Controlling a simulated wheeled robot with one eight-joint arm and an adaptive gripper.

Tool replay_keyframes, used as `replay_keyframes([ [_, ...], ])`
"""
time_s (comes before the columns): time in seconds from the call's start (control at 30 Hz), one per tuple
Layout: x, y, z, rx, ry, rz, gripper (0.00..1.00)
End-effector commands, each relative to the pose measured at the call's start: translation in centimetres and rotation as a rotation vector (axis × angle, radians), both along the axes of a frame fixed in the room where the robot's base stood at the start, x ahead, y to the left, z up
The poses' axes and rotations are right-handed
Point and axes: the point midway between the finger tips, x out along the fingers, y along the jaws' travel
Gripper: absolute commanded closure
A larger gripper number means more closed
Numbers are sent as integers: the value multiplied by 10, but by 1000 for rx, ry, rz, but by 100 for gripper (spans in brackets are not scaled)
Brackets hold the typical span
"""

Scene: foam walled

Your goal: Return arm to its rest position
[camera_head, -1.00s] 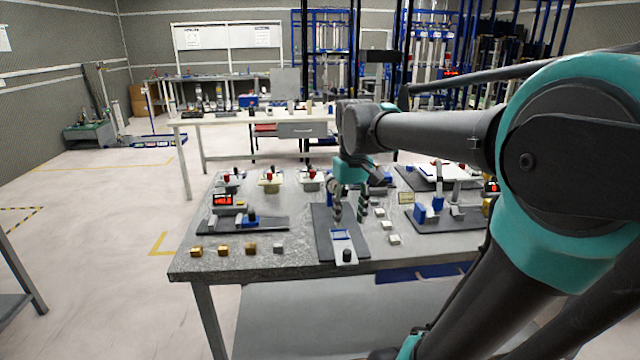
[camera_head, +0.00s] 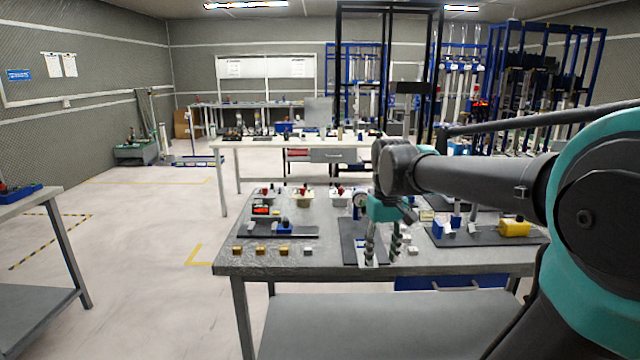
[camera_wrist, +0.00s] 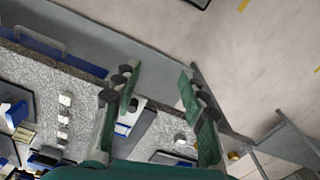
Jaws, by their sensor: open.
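My gripper (camera_head: 382,250) is open and empty. It hangs from my arm over the front part of the grey workbench (camera_head: 235,262), in front of a dark mat (camera_head: 350,235) with a blue-outlined plate (camera_head: 362,245). In the wrist view, the two green fingers (camera_wrist: 157,88) are spread wide apart with nothing between them. The bench's front edge and the floor show beyond them there. The gripper hides part of the mat in the head view.
Several small brass and grey blocks (camera_head: 261,250) lie along the front left of the bench. A yellow block (camera_head: 514,227) sits on the right mat. A white-topped table (camera_head: 255,144) stands behind. Another table (camera_head: 28,197) is at the left, with clear floor between.

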Motion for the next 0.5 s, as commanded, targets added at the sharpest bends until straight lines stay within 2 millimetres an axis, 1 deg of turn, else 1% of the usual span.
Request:
replay_keyframes([
  [0.27, -6, -7, -36, 7, -55, -40, 58],
  [0.37, -11, -11, -54, 11, -83, -60, 58],
  [0.5, -21, -17, -84, 17, -133, -97, 58],
])
